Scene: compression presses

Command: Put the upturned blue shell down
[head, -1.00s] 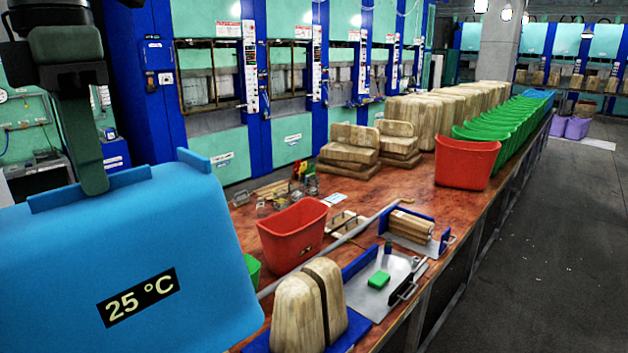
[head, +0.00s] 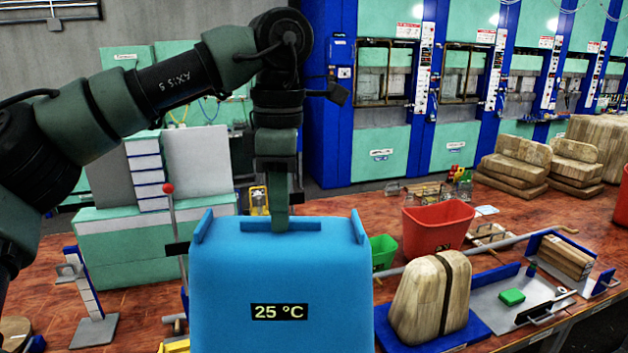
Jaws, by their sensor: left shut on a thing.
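The blue shell (head: 280,275) is upside down, with a "25 °C" label on its front face. It fills the lower middle of the head view. My left gripper (head: 279,222) points straight down and is shut on the shell at its upturned top. The shell's lower end is cut off by the picture's bottom edge, so I cannot tell whether it touches anything. My right gripper is not in view.
A wooden form (head: 425,295) stands on a blue base (head: 478,333) just right of the shell. A green bin (head: 382,252) and a red bin (head: 436,228) stand behind it. A metal stand (head: 90,300) is at the left. Bare tabletop (head: 135,300) shows left of the shell.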

